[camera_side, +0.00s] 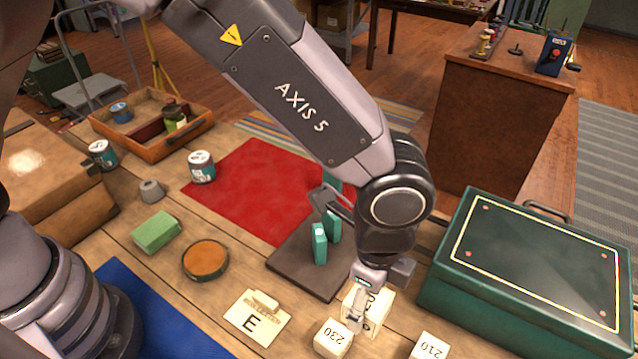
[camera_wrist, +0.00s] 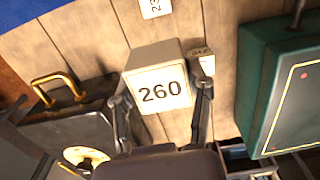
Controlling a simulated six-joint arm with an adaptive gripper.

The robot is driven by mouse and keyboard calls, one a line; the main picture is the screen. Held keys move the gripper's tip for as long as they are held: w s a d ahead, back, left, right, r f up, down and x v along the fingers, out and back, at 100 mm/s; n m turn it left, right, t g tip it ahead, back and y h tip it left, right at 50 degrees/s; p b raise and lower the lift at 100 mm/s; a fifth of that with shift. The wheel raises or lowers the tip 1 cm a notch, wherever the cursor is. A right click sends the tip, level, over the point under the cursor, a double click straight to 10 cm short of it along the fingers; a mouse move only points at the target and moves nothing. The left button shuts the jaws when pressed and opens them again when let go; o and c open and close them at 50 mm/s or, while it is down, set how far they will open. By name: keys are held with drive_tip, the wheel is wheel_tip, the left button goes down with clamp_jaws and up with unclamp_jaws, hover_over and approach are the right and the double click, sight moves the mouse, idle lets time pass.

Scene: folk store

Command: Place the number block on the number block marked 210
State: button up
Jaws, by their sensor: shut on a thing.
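My gripper (camera_side: 357,308) is low over the front of the table in the side view. It is shut on a pale number block (camera_side: 380,307) marked 260. In the wrist view the 260 block (camera_wrist: 160,90) sits between the two fingers (camera_wrist: 162,100). A pale block marked 210 (camera_side: 430,348) stands to the right at the lower edge of the side view, cut off by the frame. A block marked 230 (camera_side: 333,339) stands just left of the gripper. In the wrist view another small block (camera_wrist: 206,64) shows beside the right finger, its number unclear.
A large green case (camera_side: 540,270) stands right of the blocks. A dark board (camera_side: 300,265) with upright teal pieces lies behind the gripper. A round orange-brown dish (camera_side: 205,261) and green block (camera_side: 157,231) are farther left.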

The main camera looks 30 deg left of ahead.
drive_tip(key=w+d+f, duration=0.3)
drive_tip(key=w+d, duration=0.1)
drive_tip(key=d, duration=0.2)
hover_over(431, 350)
drive_tip(key=a, duration=0.1)
drive_tip(key=f, duration=0.4)
drive_tip(key=shift+s+a+f, duration=0.1)
drive_tip(key=shift+s+f, duration=0.1)
drive_tip(key=shift+s, duration=0.2)
drive_tip(key=shift+w+d+f, duration=0.35)
drive_tip(key=shift+d+f, duration=0.15)
drive_tip(key=shift+f, duration=0.2)
drive_tip(key=shift+d+f, duration=0.1)
drive_tip(key=shift+f, duration=1.45)
drive_tip(key=shift+f, duration=0.15)
drive_tip(key=o, duration=1.1)
drive_tip(key=shift+o, duration=0.2)
